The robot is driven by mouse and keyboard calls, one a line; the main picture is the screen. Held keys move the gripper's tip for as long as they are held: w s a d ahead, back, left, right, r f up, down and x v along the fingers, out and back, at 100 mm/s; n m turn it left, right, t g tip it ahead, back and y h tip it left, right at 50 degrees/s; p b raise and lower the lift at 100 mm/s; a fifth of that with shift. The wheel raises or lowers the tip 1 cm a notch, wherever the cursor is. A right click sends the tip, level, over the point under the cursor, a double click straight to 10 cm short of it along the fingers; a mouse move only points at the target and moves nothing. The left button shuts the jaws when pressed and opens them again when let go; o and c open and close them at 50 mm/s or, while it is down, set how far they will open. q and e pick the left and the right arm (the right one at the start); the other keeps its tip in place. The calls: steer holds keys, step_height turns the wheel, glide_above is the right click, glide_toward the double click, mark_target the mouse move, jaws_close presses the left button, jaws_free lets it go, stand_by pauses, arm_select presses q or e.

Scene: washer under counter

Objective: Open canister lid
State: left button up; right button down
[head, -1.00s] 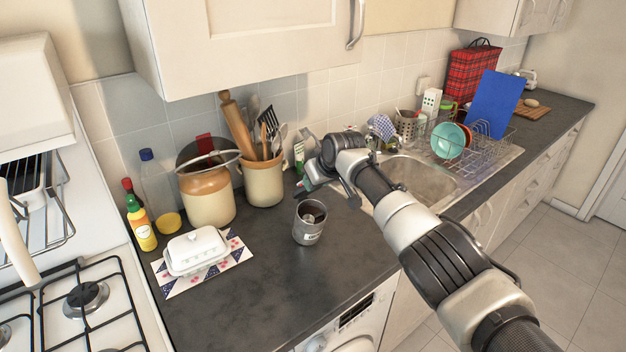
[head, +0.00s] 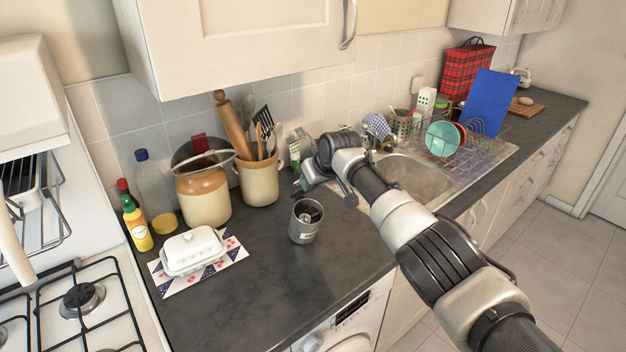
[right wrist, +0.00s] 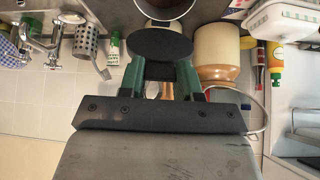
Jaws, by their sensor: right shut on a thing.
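The grey metal canister (head: 306,221) stands upright on the dark counter in the head view, its top open and something inside. Its rim and dark inside also show at the top edge of the right wrist view (right wrist: 165,14). My right gripper (head: 304,181) is behind and above the canister, apart from it. In the right wrist view its green fingers (right wrist: 160,72) are shut on a dark round lid (right wrist: 161,45). I cannot make out the lid clearly in the head view. My left gripper is in neither view.
A stoneware jar (head: 204,197) and a utensil crock (head: 260,182) stand by the wall. A white butter dish (head: 192,250) sits on a patterned mat at left. The sink (head: 418,178) lies to the right. The counter in front of the canister is clear.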

steer(key=shift+d+f, duration=0.15)
steer(key=shift+f, duration=0.25)
steer(key=c, duration=1.2)
jaws_free()
steer(key=o, duration=0.4)
steer(key=shift+w+r, duration=0.1)
steer(key=shift+o, duration=0.2)
steer(key=shift+r, duration=0.2)
steer(key=b+v, duration=0.2)
steer(key=v, duration=0.8)
steer(key=shift+d+r+b, duration=0.2)
steer(key=shift+b, duration=0.1)
